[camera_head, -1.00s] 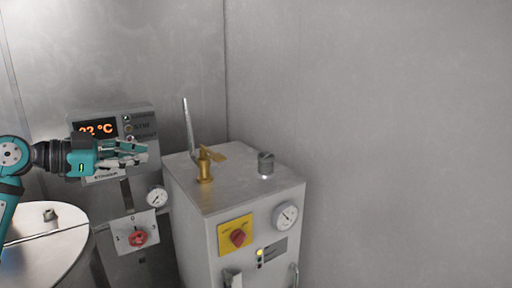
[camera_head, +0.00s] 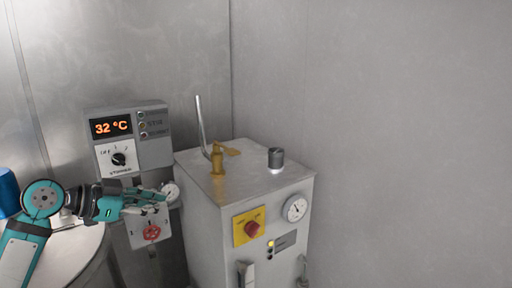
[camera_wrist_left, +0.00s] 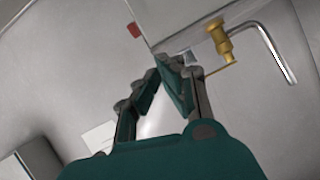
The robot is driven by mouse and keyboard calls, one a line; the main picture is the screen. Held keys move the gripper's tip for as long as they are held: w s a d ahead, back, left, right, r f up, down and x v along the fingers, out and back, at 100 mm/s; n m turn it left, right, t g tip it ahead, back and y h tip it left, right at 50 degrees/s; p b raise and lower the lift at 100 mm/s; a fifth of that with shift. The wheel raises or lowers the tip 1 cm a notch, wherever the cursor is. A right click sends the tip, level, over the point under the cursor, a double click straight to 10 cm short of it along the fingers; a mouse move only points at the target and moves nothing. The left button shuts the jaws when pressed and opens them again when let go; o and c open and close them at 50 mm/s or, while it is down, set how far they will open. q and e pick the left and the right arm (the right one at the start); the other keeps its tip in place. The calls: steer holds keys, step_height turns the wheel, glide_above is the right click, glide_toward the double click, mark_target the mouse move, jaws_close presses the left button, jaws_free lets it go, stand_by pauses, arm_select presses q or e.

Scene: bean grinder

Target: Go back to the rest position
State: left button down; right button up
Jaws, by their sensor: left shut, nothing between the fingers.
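My left gripper (camera_head: 160,198) comes in from the left in the head view. It is shut and empty, in front of the control panel and partly over the gauge and the plate with the red knob. In the left wrist view its fingers (camera_wrist_left: 163,72) point toward the grey metal box, with their tips close together. A brass valve (camera_wrist_left: 220,42) shows beyond the fingers there. My right gripper is in neither view.
A control panel (camera_head: 154,152) with a 32 °C display and black dial stands behind the gripper. A grey metal box (camera_head: 205,235) with brass valve (camera_head: 217,163), gauge (camera_head: 295,209) and red knob on yellow plate stands right. A round metal lid (camera_head: 62,258) lies lower left.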

arm_select(q)
steer(key=s+d+f+n+g+y, duration=0.1)
steer(key=s+d+f+n+y, duration=0.3)
steer(key=f, duration=0.8)
steer(key=s+d+f+m+g, duration=0.1)
steer(key=s+f, duration=0.5)
steer(key=f, duration=0.5)
steer(key=s+a+f+n+g+y, duration=0.15)
steer(key=s+f+n+y, duration=0.35)
steer(key=s, duration=0.8)
steer(key=s+a+f+n+g+y, duration=0.1)
steer(key=s+f+n+g, duration=0.15)
steer(key=s+f, duration=0.95)
steer(key=f, duration=1)
steer(key=s+f, duration=0.2)
steer(key=f, duration=1)
steer(key=s+a+f+g, duration=0.1)
steer(key=s+a+f, duration=0.2)
steer(key=s+f, duration=1.2)
steer(key=shift+s+a, duration=0.15)
steer(key=shift+s, duration=0.45)
